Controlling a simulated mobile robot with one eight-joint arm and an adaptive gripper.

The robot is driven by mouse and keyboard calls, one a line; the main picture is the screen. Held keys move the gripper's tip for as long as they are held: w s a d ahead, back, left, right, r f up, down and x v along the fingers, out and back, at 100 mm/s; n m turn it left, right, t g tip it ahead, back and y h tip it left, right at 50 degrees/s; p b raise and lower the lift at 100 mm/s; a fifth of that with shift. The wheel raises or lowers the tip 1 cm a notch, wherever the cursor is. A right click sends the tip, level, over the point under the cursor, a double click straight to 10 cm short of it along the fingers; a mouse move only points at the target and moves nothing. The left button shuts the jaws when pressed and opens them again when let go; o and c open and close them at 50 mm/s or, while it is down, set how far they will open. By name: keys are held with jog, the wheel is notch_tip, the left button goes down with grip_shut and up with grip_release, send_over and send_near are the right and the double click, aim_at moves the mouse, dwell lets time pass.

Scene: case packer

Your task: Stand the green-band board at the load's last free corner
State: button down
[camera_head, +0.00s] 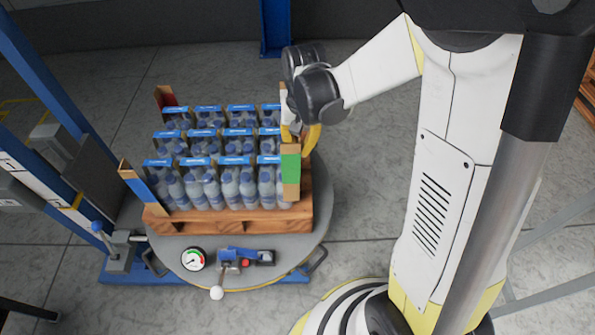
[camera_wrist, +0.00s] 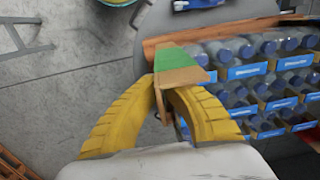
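The green-band board (camera_head: 290,171) is a brown corner board with a green band. It stands about upright at the front right corner of the bottle load (camera_head: 233,183) in the head view. My gripper (camera_head: 302,140) is at its upper part, with the yellow fingers closed on it. The wrist view shows the board (camera_wrist: 184,60) between the fingertips (camera_wrist: 164,92), close beside the bottles. I cannot tell whether its foot rests on the pallet (camera_head: 235,222). A blue-band board (camera_head: 140,184) leans outward at the front left corner. A red-band board (camera_head: 166,97) is at the back left.
The pallet sits on a round grey turntable (camera_head: 322,210) with a gauge (camera_head: 194,259) and a blue clamp (camera_head: 240,255) at its front. Another board (camera_head: 283,99) at the back right is partly hidden by my gripper. A blue frame (camera_head: 45,75) stands left.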

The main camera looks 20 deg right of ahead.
aim_at(299, 170)
notch_tip(299, 170, down, 9)
jog(key=b, duration=0.2)
jog(key=shift+f+b, duration=0.1)
jog(key=shift+b, duration=0.3)
jog(key=c, duration=2)
grip_release()
jog(key=shift+c, duration=0.2)
jog(key=o, duration=0.4)
